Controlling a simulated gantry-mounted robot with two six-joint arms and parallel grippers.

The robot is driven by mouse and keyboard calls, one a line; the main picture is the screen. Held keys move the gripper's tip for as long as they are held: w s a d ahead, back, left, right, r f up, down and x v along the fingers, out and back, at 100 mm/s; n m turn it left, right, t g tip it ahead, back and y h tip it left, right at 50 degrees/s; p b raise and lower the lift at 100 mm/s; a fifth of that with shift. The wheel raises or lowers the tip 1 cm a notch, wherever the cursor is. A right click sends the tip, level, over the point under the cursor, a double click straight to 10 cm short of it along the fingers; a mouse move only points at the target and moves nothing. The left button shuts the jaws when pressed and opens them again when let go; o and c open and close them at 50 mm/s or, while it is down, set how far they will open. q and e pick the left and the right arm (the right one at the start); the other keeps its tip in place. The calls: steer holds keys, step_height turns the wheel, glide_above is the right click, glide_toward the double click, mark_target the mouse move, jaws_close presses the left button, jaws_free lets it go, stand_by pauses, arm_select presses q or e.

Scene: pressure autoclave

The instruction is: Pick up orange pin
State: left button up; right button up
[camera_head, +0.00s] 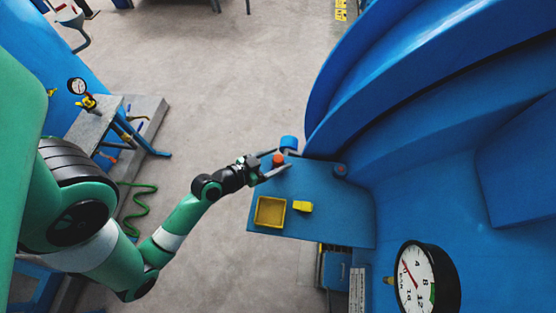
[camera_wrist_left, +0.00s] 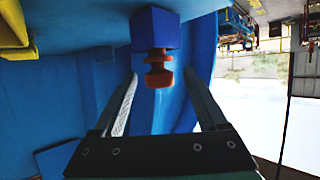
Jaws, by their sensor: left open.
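The orange pin (camera_head: 278,160) is at the far left corner of the blue table, between the fingers of my left gripper (camera_head: 282,158). In the left wrist view the orange pin (camera_wrist_left: 158,72) has a wide flange and a narrower neck, and it sits in a dark blue block (camera_wrist_left: 155,28). That view looks upside down. The fingers of my left gripper (camera_wrist_left: 160,76) are spread, one on each side of the pin, with gaps visible on both sides. My right gripper is in neither view.
The large blue autoclave (camera_head: 440,130) borders the right side.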

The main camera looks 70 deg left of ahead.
mark_target(282, 157)
arm_select(q)
steer(key=x, duration=0.3)
steer(key=shift+w+a, duration=0.1)
steer(key=shift+w, duration=0.3)
jaws_close()
